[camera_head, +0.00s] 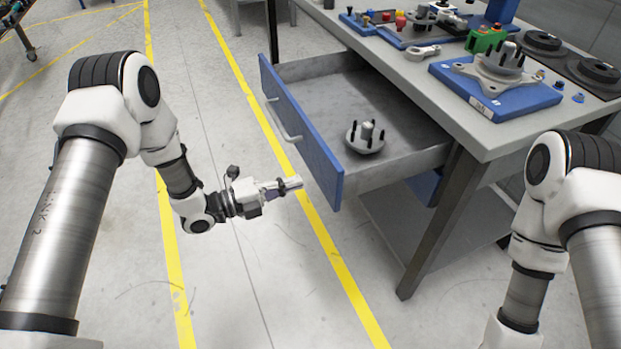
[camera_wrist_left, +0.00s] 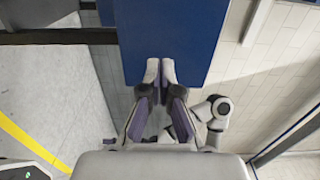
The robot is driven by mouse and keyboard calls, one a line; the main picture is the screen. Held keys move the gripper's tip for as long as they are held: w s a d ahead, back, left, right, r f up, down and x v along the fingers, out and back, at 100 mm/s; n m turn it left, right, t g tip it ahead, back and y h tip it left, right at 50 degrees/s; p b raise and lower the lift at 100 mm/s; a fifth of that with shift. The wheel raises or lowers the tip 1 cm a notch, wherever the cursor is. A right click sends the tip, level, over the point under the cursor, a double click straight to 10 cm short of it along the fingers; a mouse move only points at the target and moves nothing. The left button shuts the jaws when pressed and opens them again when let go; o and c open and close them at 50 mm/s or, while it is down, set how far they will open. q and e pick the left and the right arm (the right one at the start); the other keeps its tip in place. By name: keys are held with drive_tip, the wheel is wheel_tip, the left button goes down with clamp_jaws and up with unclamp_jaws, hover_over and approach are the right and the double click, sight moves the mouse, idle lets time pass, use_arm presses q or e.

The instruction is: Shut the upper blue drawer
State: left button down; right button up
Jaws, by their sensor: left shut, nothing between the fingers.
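The upper blue drawer (camera_head: 298,128) stands pulled out from the workbench, its blue front with a pale bar handle (camera_head: 283,120) facing my left arm. A round metal hub with black studs (camera_head: 366,137) stands inside it. My left gripper (camera_head: 296,184) is shut and empty, just in front of the drawer front near its lower near end. In the left wrist view, the closed fingertips (camera_wrist_left: 160,71) point at the blue front (camera_wrist_left: 175,35); I cannot tell whether they touch it. My right gripper is outside the head view; only part of its arm shows.
The workbench top (camera_head: 440,112) carries a blue fixture (camera_head: 497,98) with a metal part, black discs (camera_head: 597,70) and small tools. Another blue drawer front (camera_head: 425,187) shows below, set back under the bench. A bench leg (camera_head: 438,225) stands right of the drawer.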

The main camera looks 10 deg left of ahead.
sight(322, 175)
use_arm(q)
drive_tip(key=shift+x, duration=2.25)
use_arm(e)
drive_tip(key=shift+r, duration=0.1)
use_arm(q)
drive_tip(key=shift+d, duration=0.15)
